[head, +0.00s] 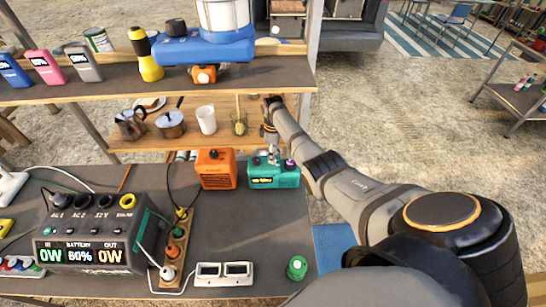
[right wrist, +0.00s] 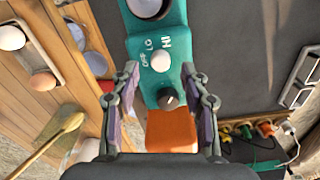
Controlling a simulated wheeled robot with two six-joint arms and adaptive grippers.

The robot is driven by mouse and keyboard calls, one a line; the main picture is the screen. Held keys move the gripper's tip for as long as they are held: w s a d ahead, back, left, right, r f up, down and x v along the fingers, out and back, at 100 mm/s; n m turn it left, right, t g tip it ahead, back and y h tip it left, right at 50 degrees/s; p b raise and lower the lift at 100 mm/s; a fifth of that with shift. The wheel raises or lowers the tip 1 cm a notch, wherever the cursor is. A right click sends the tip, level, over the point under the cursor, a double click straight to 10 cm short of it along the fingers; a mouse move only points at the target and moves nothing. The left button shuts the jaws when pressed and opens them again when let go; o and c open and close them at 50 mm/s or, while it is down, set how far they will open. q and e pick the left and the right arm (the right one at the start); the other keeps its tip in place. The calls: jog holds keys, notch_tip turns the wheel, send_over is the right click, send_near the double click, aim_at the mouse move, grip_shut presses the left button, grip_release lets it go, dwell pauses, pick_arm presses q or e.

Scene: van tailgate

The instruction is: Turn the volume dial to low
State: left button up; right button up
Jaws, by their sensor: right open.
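A teal device (head: 274,176) with a lit display stands on the grey table, and its top fills the upper middle of the right wrist view (right wrist: 178,35). A white round knob (right wrist: 160,60) sits beside the printed words OFF, LO and HI. The knob pointers are too small to read surely. My right gripper (right wrist: 161,72) is open, its fingers on either side of the teal top, with nothing held. Its contact with the device cannot be told. My left gripper is not in view.
An orange box (head: 215,169) stands just left of the teal device. A power station (head: 95,240) and a power strip (head: 175,250) are farther left. A wooden shelf (head: 180,143) with pots and a white mug (head: 206,119) is behind. A green round item (head: 297,268) lies at the front.

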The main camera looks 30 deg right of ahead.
notch_tip(320, 180, up, 5)
jog(key=shift+f, duration=0.1)
dwell(0.6)
